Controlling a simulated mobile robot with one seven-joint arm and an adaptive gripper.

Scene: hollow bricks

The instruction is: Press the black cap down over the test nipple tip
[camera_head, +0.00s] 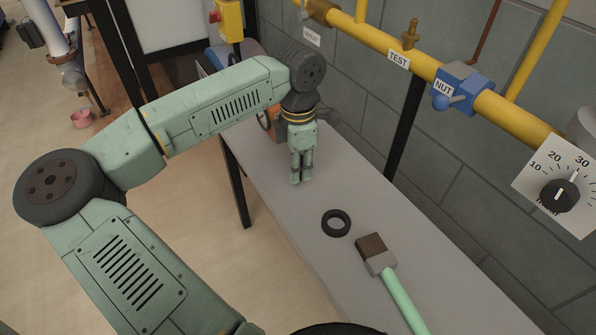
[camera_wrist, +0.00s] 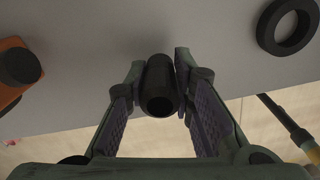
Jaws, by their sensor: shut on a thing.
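The black cap (camera_wrist: 161,86) is a short dark cylinder between my fingertips in the wrist view, with a round dark opening facing the camera. My gripper (camera_head: 301,178) points down over the grey bench in the head view, and it also shows in the wrist view (camera_wrist: 162,88), shut on the cap. The cap is hidden by my fingers in the head view; I cannot tell whether it touches the bench. The test nipple (camera_head: 410,33) is a brass fitting standing up from the yellow pipe behind the TEST label (camera_head: 398,59). Its tip is bare, apart from my gripper, up and to the right.
A black ring (camera_head: 336,222) and a brush (camera_head: 372,250) with a green handle lie on the bench (camera_head: 300,228). An orange object with a black round part (camera_wrist: 20,66) is at the wrist view's left. A blue valve (camera_head: 458,90) and a dial (camera_head: 560,190) are to the right.

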